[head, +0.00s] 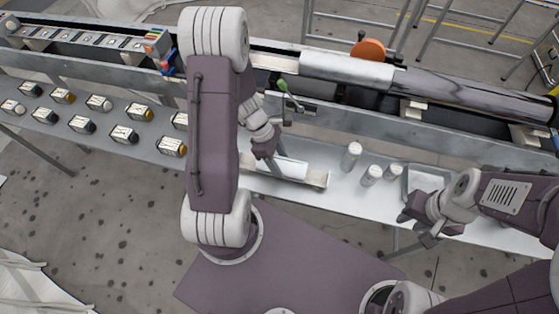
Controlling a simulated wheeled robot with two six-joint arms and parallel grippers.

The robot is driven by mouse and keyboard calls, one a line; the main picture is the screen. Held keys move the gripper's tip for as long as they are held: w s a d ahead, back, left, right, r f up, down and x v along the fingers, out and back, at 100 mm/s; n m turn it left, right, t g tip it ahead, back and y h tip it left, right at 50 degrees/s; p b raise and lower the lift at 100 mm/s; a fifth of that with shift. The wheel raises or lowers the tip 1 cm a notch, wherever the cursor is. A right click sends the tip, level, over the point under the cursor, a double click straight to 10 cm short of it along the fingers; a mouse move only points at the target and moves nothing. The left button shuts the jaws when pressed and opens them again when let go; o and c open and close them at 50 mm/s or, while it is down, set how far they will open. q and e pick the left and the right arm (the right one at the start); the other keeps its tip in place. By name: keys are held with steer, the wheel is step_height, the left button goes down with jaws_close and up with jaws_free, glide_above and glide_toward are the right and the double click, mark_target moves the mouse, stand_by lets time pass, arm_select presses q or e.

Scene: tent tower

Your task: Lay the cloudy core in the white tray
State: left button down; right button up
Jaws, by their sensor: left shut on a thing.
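My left gripper (268,148) points down at the long white tray (318,180) on the pale bench. It is shut on a pale, cloudy core (290,167), which shows at the tray beneath the fingers. My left arm hides the tray's left part. I cannot tell whether the core touches the tray floor. My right gripper (418,228) is near the bench's front edge at the right. Its fingers look apart and nothing shows between them.
Three pale capped bottles (372,175) stand right of the tray. A shallow metal tray (425,180) lies beside my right gripper. Several small dark-and-white blocks (98,103) stand on the bench at left.

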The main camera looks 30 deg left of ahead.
arm_select(q)
steer(key=shift+f, duration=0.25)
steer(key=shift+c, duration=2.3)
jaws_free()
steer(key=p+v, duration=0.2)
steer(key=v, duration=0.6)
steer(key=shift+r+p, duration=0.1)
steer(key=shift+p, duration=0.25)
steer(key=shift+a+r, duration=0.25)
steer(key=shift+r, duration=0.15)
